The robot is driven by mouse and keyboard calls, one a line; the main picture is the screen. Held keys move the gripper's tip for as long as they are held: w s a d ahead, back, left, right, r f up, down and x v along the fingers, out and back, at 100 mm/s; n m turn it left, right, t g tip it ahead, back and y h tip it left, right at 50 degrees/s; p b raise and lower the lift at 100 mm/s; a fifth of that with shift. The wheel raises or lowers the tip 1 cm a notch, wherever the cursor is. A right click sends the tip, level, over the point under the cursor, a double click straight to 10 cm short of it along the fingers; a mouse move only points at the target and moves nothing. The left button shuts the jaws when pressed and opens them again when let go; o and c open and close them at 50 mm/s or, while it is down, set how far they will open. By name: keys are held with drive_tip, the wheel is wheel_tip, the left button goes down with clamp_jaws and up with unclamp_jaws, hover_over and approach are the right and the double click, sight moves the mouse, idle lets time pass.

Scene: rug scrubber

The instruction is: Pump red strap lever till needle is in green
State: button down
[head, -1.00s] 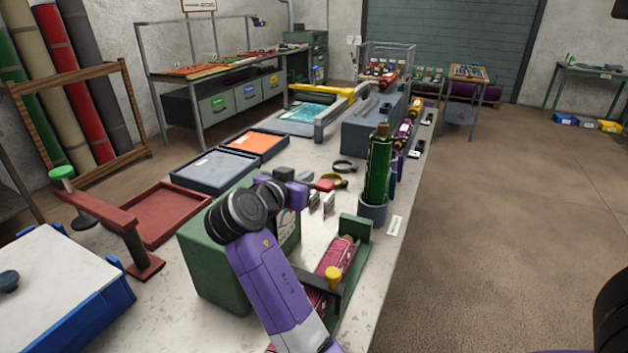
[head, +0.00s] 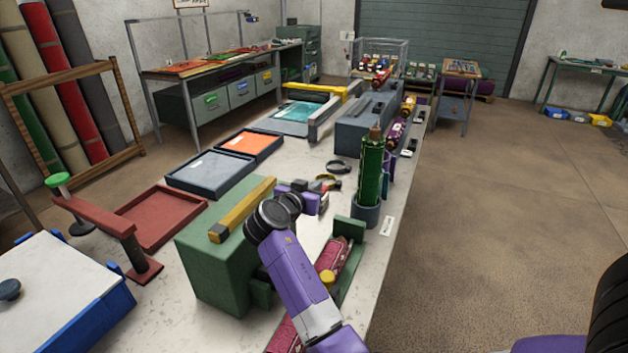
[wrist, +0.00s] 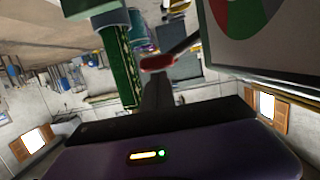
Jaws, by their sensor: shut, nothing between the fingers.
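The green box (head: 215,262) stands on the bench at the lower middle of the head view. Its dial (wrist: 240,18) is cut off at the top right of the wrist view. Red and green sectors show, but I cannot make out the needle. The lever's red grip (wrist: 157,62) sits on a dark rod running toward the box. My gripper (wrist: 157,82) is shut and empty, its fingertips close to the red grip; I cannot tell whether they touch. In the head view my wrist hides most of the lever and the dial face.
A green cradle (head: 348,232) holds a dark red roll (head: 330,258). A yellow bar (head: 243,209) lies on the green box. Blue and orange trays lie farther back.

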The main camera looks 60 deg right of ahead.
wheel_tip(320, 180, down, 8)
drive_tip(key=s+m+b, duration=0.1)
drive_tip(key=s+b, duration=0.1)
drive_tip(key=b, duration=0.8)
drive_tip(key=shift+s+r+t, duration=0.15)
drive_tip(key=shift+s+t, duration=0.15)
drive_tip(key=shift+d+r, duration=0.1)
drive_tip(key=shift+d, duration=0.05)
drive_tip(key=s+a+r, duration=0.3)
drive_tip(key=a+r, duration=0.3)
drive_tip(key=a, duration=0.3)
drive_tip(key=shift+a, duration=0.3)
